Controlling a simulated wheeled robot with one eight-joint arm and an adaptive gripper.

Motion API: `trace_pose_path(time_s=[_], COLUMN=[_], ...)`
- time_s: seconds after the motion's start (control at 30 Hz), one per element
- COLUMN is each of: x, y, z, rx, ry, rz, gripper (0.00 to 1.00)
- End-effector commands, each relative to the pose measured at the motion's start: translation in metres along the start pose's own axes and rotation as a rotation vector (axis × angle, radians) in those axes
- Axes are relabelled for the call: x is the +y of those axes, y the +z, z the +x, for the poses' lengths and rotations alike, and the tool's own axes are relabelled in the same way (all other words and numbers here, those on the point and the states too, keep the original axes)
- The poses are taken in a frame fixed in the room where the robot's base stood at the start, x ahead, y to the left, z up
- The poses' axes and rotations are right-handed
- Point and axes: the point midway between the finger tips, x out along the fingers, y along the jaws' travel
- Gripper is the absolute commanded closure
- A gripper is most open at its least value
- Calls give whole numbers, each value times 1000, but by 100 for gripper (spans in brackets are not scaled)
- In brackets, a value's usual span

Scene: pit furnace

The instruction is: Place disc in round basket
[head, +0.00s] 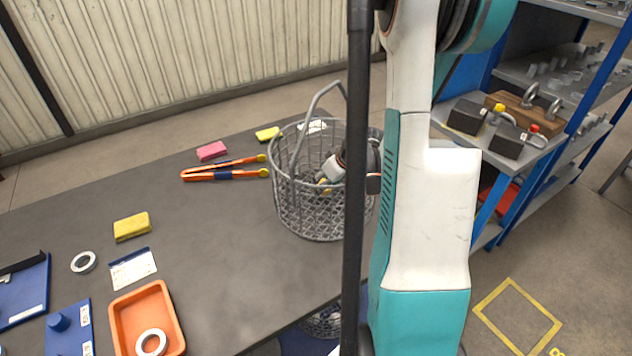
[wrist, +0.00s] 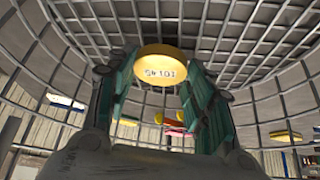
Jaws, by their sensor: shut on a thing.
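The round basket (head: 318,222) is a grey wire mesh basket with a raised handle, standing on the dark table. My gripper (head: 326,183) reaches down inside it, partly hidden by the mesh. In the wrist view, mesh surrounds my gripper (wrist: 160,80), whose teal fingers are shut on a yellow disc (wrist: 160,72). The basket's mesh (wrist: 265,45) spreads across the top and sides of the wrist view. I cannot tell whether the disc touches the mesh.
Orange tongs (head: 225,169), a pink block (head: 211,151) and a yellow block (head: 132,227) lie left of the basket. An orange tray (head: 125,308) holding a white ring (head: 151,342) is at the front left. A blue shelf rack (head: 545,158) stands at right. The table's middle is clear.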

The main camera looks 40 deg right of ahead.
Motion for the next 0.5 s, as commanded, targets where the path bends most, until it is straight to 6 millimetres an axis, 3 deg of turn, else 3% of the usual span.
trace_pose_path(time_s=[0.33, 0.5], x=[-1, 0], y=[-36, -28], z=[24, 31], rx=[0, 0], ry=[-2, 0], rz=[-3, 0], gripper=[88, 88])
